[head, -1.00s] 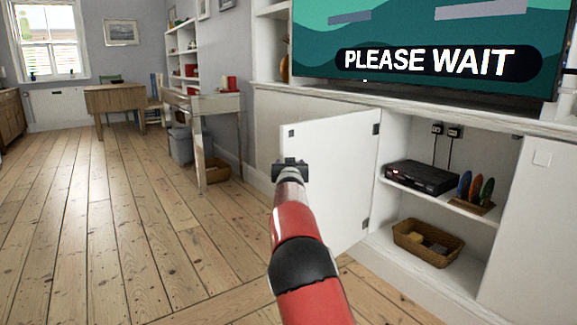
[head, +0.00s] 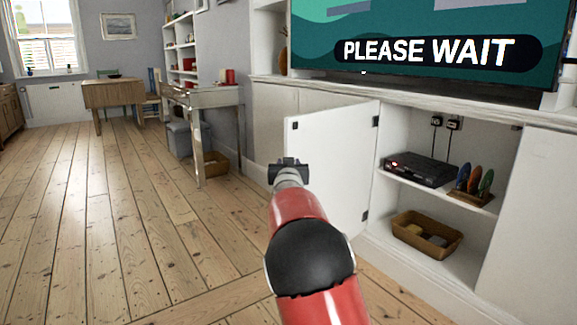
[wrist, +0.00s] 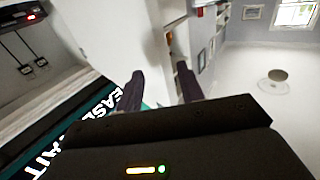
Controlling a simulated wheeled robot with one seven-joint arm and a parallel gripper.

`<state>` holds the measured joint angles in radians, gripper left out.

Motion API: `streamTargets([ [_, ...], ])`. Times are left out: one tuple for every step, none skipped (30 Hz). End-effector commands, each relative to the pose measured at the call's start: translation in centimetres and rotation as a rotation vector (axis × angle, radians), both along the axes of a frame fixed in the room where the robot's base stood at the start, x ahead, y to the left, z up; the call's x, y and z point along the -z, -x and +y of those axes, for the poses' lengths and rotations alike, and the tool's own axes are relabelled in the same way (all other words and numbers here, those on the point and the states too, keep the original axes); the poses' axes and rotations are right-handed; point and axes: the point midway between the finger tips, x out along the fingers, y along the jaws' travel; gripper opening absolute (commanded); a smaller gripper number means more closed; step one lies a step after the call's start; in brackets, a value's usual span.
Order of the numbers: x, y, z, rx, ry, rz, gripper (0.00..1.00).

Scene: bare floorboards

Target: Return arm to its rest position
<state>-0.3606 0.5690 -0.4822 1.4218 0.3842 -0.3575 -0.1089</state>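My gripper (head: 288,165) is at the end of my red arm, in front of the open white cabinet door (head: 333,165) in the head view. In the wrist view my gripper (wrist: 159,73) shows two dark fingers with a clear gap and nothing between them. In the head view I see it from behind, and its fingers are hidden. It is not clear from the head view how far it is from the door.
The open cabinet holds a black box (head: 420,169), coloured discs in a rack (head: 472,185) and a basket (head: 427,234). A television (head: 440,50) stands above. A side table (head: 203,97) and grey bin (head: 180,138) stand further back. The floor (head: 95,220) at left is clear.

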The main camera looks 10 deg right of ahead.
Motion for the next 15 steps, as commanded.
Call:
streamTargets([
  [0.0, 0.0, 0.0, 0.0, 0.0, 0.0, 0.38],
  [0.0, 0.0, 0.0, 0.0, 0.0, 0.0, 0.38],
  [0.0, 0.0, 0.0, 0.0, 0.0, 0.0, 0.38],
  [-0.1, 0.0, 0.0, 0.0, -0.001, 0.001, 0.38],
  [-0.2, 0.1, -0.1, 0.0, -0.003, 0.003, 0.38],
  [-0.4, 0.4, -0.3, 0.0, -0.009, 0.01, 0.38],
  [-0.6, 0.8, -0.5, 0.0, -0.016, 0.02, 0.38],
  [-0.9, 1.3, -0.8, 0.0, -0.026, 0.033, 0.38],
  [-1.4, 2.2, -1.3, -0.001, -0.044, 0.058, 0.38],
  [-1.8, 3.0, -1.6, -0.004, -0.06, 0.08, 0.38],
  [-2.2, 4.0, -1.9, -0.009, -0.078, 0.107, 0.38],
  [-2.6, 5.7, -2.3, -0.016, -0.103, 0.149, 0.38],
  [-3.0, 7.0, -2.5, -0.024, -0.123, 0.182, 0.38],
  [-3.3, 8.5, -2.6, -0.034, -0.142, 0.217, 0.38],
  [-3.6, 10.6, -2.7, -0.048, -0.165, 0.267, 0.38],
])
